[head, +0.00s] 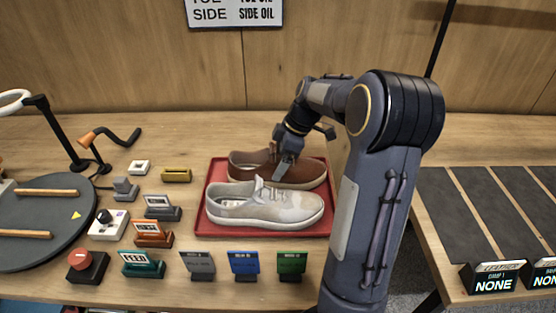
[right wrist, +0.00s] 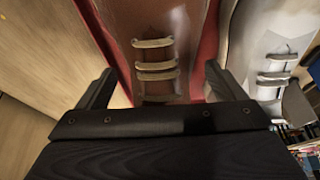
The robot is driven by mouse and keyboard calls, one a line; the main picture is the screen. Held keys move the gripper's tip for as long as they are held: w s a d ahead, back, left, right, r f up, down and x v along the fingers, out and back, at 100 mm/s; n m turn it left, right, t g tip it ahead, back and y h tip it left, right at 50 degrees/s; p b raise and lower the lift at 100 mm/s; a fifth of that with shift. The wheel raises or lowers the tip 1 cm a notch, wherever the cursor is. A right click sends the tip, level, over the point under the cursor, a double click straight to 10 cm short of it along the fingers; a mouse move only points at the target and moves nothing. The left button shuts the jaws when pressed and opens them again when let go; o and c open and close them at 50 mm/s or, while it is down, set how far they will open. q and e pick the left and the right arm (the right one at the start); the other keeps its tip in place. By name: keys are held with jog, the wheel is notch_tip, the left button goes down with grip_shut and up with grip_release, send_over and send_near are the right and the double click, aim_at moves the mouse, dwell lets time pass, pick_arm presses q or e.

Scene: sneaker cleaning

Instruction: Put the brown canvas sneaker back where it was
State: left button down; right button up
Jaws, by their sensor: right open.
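The brown canvas sneaker (head: 305,174) lies on the red tray (head: 214,172), behind a pale sneaker, with its toe to the right. My right gripper (head: 284,168) is over the brown sneaker's lace area. In the right wrist view the brown sneaker (right wrist: 150,25) with its laces shows between my two open fingers (right wrist: 155,85). I cannot tell whether the fingers touch it. Part of the brown sneaker is hidden by the gripper and the pale sneaker. My left gripper is not in view.
The pale, stained sneaker (head: 265,208) fills the tray's front and also shows in the right wrist view (right wrist: 270,40). Small signs, including a blue one (head: 243,263), stand in front. A round dark board (head: 45,215) is at left. Dark mats (head: 460,205) lie at right.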

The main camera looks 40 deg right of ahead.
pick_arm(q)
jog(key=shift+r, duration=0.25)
pick_arm(e)
jog(key=v, duration=1.1)
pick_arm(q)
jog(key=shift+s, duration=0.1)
pick_arm(e)
jog(key=shift+s+f, duration=0.1)
